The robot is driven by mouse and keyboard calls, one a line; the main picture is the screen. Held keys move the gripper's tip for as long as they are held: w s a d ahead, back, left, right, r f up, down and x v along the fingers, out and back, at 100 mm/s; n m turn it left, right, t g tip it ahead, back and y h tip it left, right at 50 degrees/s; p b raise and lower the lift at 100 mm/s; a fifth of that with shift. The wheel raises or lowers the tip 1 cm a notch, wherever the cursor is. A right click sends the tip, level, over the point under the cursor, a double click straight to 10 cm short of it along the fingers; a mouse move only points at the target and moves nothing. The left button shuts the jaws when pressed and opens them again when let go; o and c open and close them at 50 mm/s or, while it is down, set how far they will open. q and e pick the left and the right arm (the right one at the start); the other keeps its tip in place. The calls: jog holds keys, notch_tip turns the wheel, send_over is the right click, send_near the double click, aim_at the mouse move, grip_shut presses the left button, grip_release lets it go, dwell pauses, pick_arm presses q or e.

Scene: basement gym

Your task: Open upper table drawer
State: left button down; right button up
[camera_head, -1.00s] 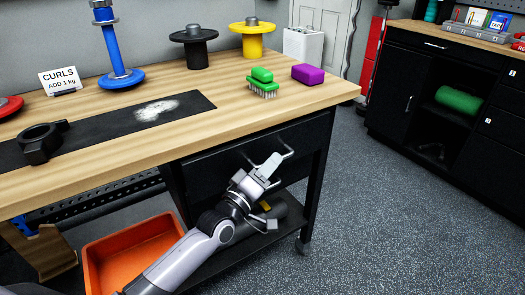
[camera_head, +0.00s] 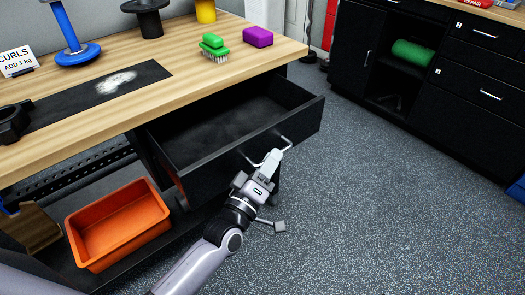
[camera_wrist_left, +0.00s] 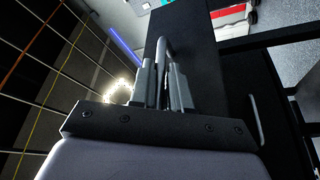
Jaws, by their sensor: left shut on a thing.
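The upper table drawer (camera_head: 190,167) is black and slides under the wooden workbench top (camera_head: 130,105). In the head view it stands well open, and its inside looks empty. My left gripper (camera_head: 272,162) is at the drawer's front, shut on the grey bar handle (camera_head: 284,143). In the left wrist view the fingers (camera_wrist_left: 163,85) close around the handle (camera_wrist_left: 162,48), with the dark drawer front (camera_wrist_left: 200,60) behind it. My right gripper is in neither view.
An orange bin (camera_head: 118,225) sits on the lower shelf. A green brush (camera_head: 214,48) and a purple block (camera_head: 258,37) lie on the top. A black cabinet (camera_head: 450,90) stands at the right, with free grey floor (camera_head: 400,200) between.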

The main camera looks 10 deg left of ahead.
pick_arm(q)
jog(key=shift+s+d, duration=0.55)
jog(key=shift+d, duration=0.1)
jog(key=c, duration=1.2)
grip_release()
jog(key=shift+o, duration=0.2)
jog(key=v, duration=0.7)
jog(key=shift+s+a+p, duration=0.1)
jog(key=shift+p, duration=0.25)
jog(key=s+a+f+m+g+y+p, duration=0.4)
jog(key=s+a+m+g+p, duration=0.5)
jog(key=s, duration=0.5)
jog(key=shift+s+a+f+m+p, duration=0.3)
jog(key=shift+a+f+m+p, duration=0.2)
jog(key=shift+a+m+p, duration=0.45)
